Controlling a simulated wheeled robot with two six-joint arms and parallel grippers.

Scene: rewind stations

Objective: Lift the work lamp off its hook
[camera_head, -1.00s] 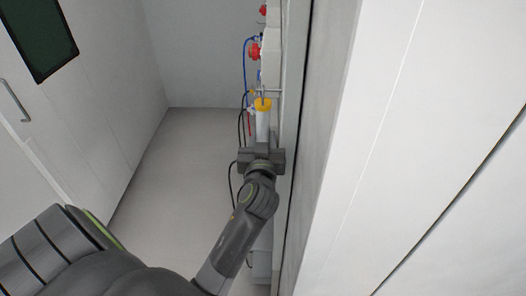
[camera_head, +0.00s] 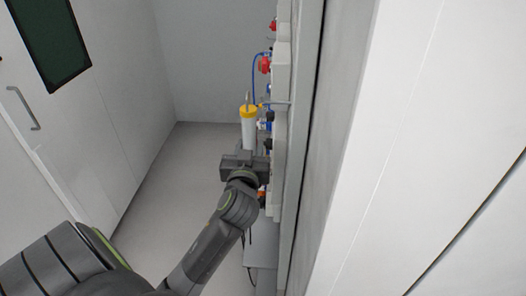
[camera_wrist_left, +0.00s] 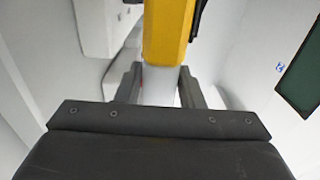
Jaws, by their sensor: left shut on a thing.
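The work lamp is a white tube with a yellow cap (camera_head: 248,112) and a thin metal loop on top. It stands roughly upright in my left gripper (camera_head: 246,153), away from the wall. In the left wrist view the lamp's yellow cap (camera_wrist_left: 168,30) and white tube show between the fingers of my left gripper (camera_wrist_left: 160,88), which is shut on the tube. A thin grey bar (camera_head: 279,102), probably the hook, sticks out from the wall to the right of the cap. The lamp looks clear of it. My right gripper is not in view.
Wall-mounted boxes (camera_head: 281,75) with red sockets (camera_head: 264,65) and a blue cable (camera_head: 253,80) line the wall just right of the lamp. The floor (camera_head: 180,165) to the left is free. A white door with a dark window (camera_head: 48,40) stands at far left.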

